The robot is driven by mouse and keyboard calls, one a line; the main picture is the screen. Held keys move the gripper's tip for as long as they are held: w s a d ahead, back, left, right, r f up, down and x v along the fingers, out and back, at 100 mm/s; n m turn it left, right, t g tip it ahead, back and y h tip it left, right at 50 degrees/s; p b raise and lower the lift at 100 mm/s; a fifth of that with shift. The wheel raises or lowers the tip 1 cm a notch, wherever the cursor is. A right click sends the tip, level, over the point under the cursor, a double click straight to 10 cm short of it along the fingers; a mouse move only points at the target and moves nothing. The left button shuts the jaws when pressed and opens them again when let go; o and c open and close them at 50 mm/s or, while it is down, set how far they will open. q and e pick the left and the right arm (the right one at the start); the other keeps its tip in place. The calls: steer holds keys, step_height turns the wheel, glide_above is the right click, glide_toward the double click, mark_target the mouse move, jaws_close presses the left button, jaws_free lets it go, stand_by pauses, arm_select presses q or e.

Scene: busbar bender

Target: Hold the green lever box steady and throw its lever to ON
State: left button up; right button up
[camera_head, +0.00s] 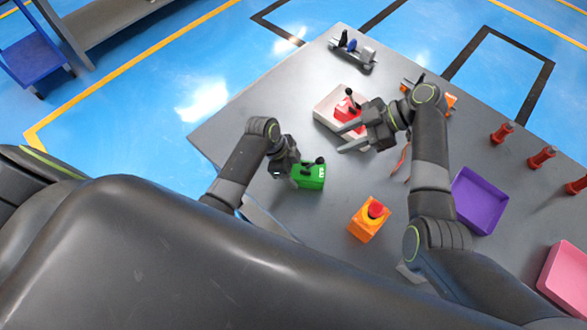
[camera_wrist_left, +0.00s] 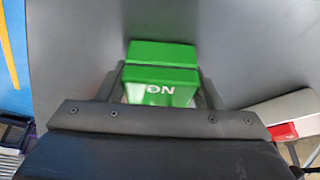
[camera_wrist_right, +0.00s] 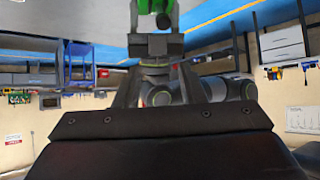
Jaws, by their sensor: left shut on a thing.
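The green lever box (camera_head: 310,177) stands on the grey table in the head view, with its dark lever (camera_head: 319,161) at the top. My left gripper (camera_head: 291,168) is shut on the box, its fingers on two opposite sides. In the left wrist view the box (camera_wrist_left: 160,92) sits between the fingers, showing upside-down "ON" lettering; the lever is not clear there. My right gripper (camera_head: 351,138) is open and empty, above the table beyond the box, up and right of it. In the right wrist view part of the green box (camera_wrist_right: 150,5) shows at the top edge.
An orange button box with a red button (camera_head: 376,209) stands right of the green box. A red lever box (camera_head: 347,110) on a pale base lies behind my right gripper. A purple tray (camera_head: 478,200), a pink tray (camera_head: 567,280) and red posts (camera_head: 541,157) stand at the right.

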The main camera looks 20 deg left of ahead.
stand_by(0.3)
steer(key=c, duration=0.4)
steer(key=shift+w+d+f+m, duration=0.1)
steer(key=shift+d+m, duration=0.05)
steer(key=shift+m, duration=0.75)
jaws_close()
steer(key=w+d+f+m, duration=0.1)
steer(key=d+m, duration=0.1)
steer(key=m, duration=0.8)
steer(key=w+d+f+m+h, duration=0.1)
steer(key=d+m, duration=0.1)
steer(key=m, duration=0.8)
steer(key=w+d+m+t, duration=0.1)
steer(key=w+d+m, duration=0.1)
steer(key=m, duration=0.8)
steer(key=shift+d+f+m, duration=0.4)
